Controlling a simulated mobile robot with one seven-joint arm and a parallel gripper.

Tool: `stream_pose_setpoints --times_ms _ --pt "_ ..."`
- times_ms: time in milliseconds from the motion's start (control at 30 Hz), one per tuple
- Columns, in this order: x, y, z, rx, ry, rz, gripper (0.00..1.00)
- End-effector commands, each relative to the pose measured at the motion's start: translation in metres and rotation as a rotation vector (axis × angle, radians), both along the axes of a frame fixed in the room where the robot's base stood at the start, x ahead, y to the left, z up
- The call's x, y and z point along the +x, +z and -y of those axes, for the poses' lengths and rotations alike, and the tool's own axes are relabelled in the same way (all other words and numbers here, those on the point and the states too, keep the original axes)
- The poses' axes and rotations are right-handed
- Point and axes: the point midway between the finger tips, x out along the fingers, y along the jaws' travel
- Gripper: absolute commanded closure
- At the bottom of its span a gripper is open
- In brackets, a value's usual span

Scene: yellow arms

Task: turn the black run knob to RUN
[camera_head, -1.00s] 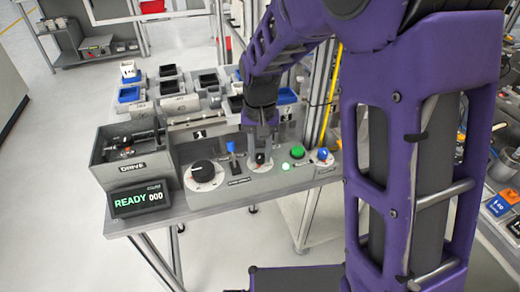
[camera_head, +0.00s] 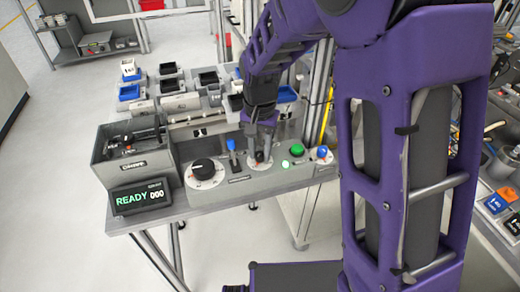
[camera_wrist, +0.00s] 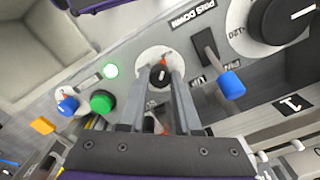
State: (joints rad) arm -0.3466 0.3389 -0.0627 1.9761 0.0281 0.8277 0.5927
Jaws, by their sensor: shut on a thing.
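The black run knob (camera_wrist: 160,76) sits on a round white plate with a small red mark, on the grey panel (camera_head: 240,182). A pale pointer line shows on its face in the wrist view, but I cannot read any RUN label. My gripper (camera_wrist: 159,80) has its two grey fingers on either side of the knob, shut on it. In the head view my gripper (camera_head: 261,152) reaches down to the knob and partly hides it.
A larger black dial (camera_head: 205,170) and a blue-tipped lever (camera_head: 231,146) stand left of the knob. A green button (camera_head: 297,150), a lit green lamp (camera_head: 285,163) and a blue-topped knob (camera_head: 322,152) stand right. The display (camera_head: 141,196) reads READY 000.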

Motion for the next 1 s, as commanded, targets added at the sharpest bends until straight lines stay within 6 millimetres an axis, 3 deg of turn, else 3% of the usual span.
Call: stream_pose_setpoints --times_ms 67,100,233,533,667,1000 --pt "0.000 0.000 0.000 0.001 -0.001 0.001 1.00" --pt "0.000 0.000 0.000 0.001 -0.001 0.001 0.61" --pt "0.000 0.000 0.000 0.001 -0.001 0.001 0.38" --pt "0.000 0.001 0.000 0.001 0.000 0.001 0.38" --pt "0.001 0.012 0.000 0.002 0.000 0.004 0.38" --pt "0.001 0.089 0.000 0.003 -0.001 0.006 0.38"
